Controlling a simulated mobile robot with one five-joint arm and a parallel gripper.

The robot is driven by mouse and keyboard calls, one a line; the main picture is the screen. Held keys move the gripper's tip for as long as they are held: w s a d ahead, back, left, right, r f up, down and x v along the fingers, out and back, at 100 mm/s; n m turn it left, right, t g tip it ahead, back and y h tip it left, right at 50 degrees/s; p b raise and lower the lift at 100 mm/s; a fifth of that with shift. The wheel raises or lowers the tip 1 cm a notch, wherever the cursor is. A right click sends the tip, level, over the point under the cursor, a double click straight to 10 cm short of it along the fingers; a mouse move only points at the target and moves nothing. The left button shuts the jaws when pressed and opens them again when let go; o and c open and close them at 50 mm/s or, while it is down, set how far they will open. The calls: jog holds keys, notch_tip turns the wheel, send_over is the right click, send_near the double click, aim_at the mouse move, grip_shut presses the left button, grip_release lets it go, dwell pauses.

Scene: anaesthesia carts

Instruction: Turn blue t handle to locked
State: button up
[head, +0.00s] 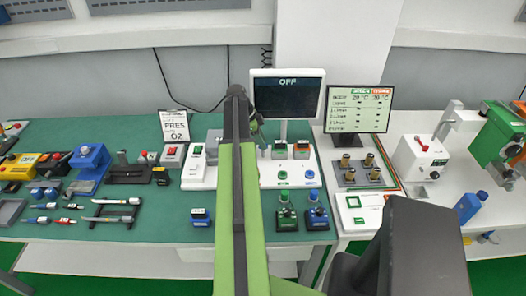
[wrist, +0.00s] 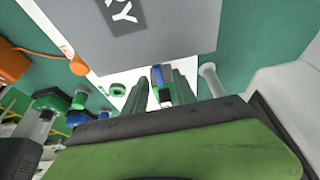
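I cannot tell for sure which bears the blue T handle. My gripper (head: 258,128) is small and partly hidden behind my arm, in front of the monitor. In the wrist view my gripper's two dark green fingers (wrist: 160,80) stand apart. A small blue part (wrist: 157,76) shows between them; contact is not visible.
The monitor (head: 288,95) reading OFF stands behind the panel. A second display (head: 356,108) and brass-coloured posts (head: 346,162) are to its right. A large grey box face (wrist: 165,35) fills the top of the wrist view. Tools crowd the bench's left; its front middle is clearer.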

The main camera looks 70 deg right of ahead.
jog(key=shift+s+f, duration=0.15)
jog(key=shift+f, duration=0.35)
jog(key=shift+r, duration=0.15)
jog(key=shift+c, duration=0.3)
